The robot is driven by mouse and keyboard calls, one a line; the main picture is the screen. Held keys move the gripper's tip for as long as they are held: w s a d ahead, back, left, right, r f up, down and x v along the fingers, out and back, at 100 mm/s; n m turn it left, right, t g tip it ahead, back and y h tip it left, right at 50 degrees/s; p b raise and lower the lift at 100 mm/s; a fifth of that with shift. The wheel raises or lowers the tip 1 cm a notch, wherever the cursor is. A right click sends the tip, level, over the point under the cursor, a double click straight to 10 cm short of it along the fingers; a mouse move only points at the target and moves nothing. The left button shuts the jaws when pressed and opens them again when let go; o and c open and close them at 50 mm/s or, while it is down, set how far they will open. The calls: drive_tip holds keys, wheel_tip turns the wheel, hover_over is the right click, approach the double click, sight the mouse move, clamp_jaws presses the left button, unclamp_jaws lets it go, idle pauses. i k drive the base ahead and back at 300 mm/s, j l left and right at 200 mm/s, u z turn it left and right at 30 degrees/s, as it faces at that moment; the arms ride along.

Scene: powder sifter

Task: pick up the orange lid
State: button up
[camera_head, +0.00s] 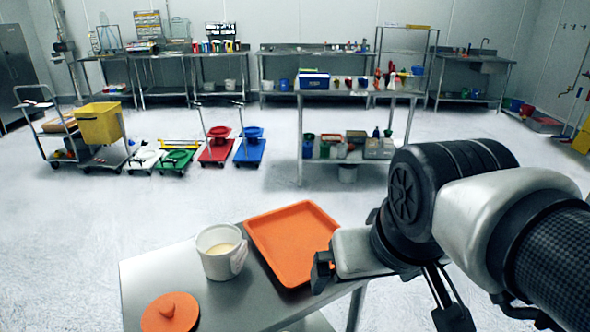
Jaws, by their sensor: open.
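The orange lid (171,312) is round with a small knob on top. It lies flat on the near left part of the metal table (225,302), partly cut off by the bottom edge of the picture. My gripper (318,273) is at the right, over the right edge of the orange tray and well to the right of the lid. It is open, and I see nothing between its fingers. My arm enters from the right.
A white container (217,265) with pale contents stands on the table between the lid and the orange tray (291,233). Bare tabletop shows around the lid. Open floor lies beyond; carts (100,135) and benches stand far back.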

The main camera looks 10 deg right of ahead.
sight(173, 312)
drive_tip(key=j+u, duration=0.1)
drive_tip(key=u, duration=0.3)
drive_tip(key=j+u, duration=0.1)
drive_tip(key=u, duration=0.3)
drive_tip(key=j+u, duration=0.1)
drive_tip(key=u, duration=0.35)
